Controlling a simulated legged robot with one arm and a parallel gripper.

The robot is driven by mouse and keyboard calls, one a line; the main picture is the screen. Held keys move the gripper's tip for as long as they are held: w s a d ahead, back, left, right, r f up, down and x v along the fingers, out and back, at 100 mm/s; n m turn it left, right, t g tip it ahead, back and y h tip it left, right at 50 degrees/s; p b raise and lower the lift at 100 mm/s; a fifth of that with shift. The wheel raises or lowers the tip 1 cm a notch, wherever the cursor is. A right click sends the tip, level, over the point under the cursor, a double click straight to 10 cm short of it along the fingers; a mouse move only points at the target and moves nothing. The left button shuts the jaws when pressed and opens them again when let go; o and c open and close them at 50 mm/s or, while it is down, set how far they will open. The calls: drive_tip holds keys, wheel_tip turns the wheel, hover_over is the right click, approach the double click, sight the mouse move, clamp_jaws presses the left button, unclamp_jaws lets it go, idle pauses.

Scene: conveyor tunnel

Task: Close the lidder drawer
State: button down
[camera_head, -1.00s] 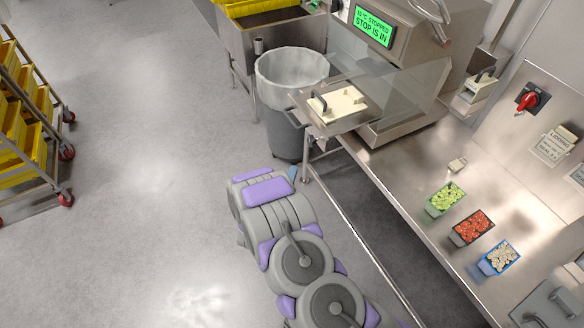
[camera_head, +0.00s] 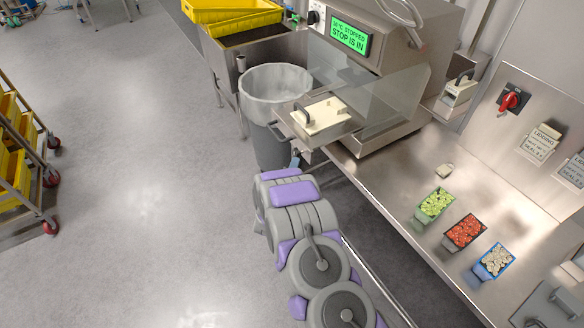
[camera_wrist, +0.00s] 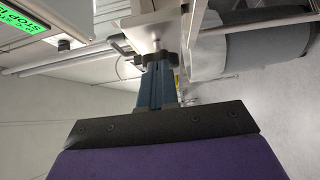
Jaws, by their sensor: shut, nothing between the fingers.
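The lidder (camera_head: 385,45) is a steel machine on the bench with a green display. Its drawer (camera_head: 337,132) sticks out at the front left, beyond the clear guard. The drawer has a bar handle at its left end and carries a cream block (camera_head: 325,112) with a dark handle. My gripper (camera_head: 296,160) is at the drawer's lower front corner, mostly hidden behind my purple and grey arm. In the wrist view my gripper (camera_wrist: 157,60) is shut and empty. Its tips are just below the drawer's underside (camera_wrist: 150,22); I cannot tell whether they touch it.
A grey bin (camera_head: 275,95) with a white liner stands beside the drawer. The bench (camera_head: 395,180) holds green, red and pale ingredient tubs (camera_head: 464,232). A red switch (camera_head: 511,101) is on the right panel. Open floor lies left, with a rack of yellow trays (camera_head: 15,165).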

drive_tip(key=w+d+p, duration=0.8)
drive_tip(key=w+d, duration=0.2)
drive_tip(key=d, duration=0.4)
drive_tip(key=shift+w+d, duration=0.2)
drive_tip(key=shift+d, duration=0.2)
